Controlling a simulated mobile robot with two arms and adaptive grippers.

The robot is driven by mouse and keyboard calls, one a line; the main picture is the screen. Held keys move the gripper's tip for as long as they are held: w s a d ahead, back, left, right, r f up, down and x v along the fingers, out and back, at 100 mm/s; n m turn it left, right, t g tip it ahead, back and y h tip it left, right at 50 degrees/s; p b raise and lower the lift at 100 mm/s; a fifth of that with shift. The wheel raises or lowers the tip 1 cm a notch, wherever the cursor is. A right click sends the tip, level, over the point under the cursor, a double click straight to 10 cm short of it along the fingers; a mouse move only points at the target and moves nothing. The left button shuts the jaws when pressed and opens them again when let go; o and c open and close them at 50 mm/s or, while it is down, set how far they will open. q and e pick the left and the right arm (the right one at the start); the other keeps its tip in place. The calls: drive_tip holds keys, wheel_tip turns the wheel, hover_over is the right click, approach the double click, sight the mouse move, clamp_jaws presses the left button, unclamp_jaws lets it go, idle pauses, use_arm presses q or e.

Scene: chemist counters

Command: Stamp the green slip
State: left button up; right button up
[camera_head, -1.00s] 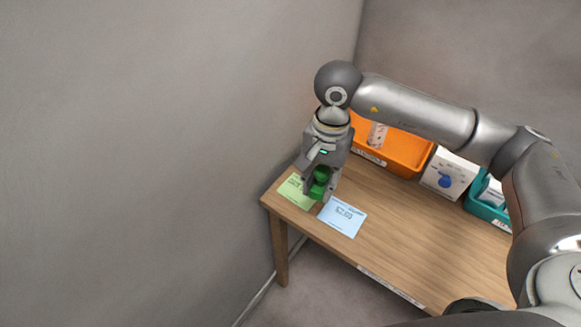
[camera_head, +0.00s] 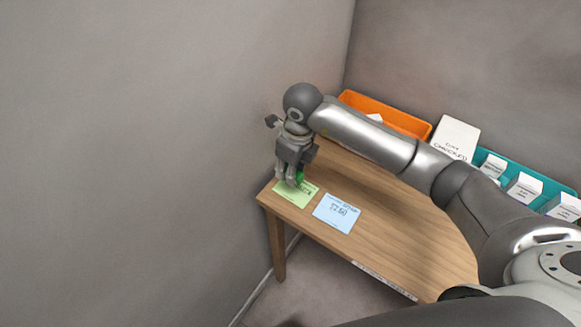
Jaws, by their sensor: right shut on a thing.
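The green slip (camera_head: 299,198) lies flat near the left end of the wooden table. My right gripper (camera_head: 292,182) is over the slip's far part, pointing down. It is shut on a green stamp (camera_head: 300,178), which is mostly hidden behind the fingers. I cannot tell whether the stamp touches the paper. A small dark mark shows on the slip beside the stamp. My left gripper is not in view.
A blue slip (camera_head: 337,212) with dark print lies to the right of the green one. An orange bin (camera_head: 387,113), a white box (camera_head: 455,138) and a teal bin (camera_head: 541,180) with small white boxes stand along the back. The wooden table's (camera_head: 400,240) front middle is clear.

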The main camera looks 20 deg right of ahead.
sight(290, 192)
drive_tip(key=shift+f+b, duration=1.75)
drive_tip(key=shift+f, duration=1.35)
drive_tip(key=shift+f+b, duration=0.5)
drive_tip(key=shift+f, duration=0.05)
drive_tip(key=shift+s+f, duration=0.1)
drive_tip(key=shift+r+p, duration=0.45)
drive_tip(key=shift+r, duration=0.4)
drive_tip(key=shift+r+p, duration=1.6)
drive_tip(key=shift+r, duration=1.2)
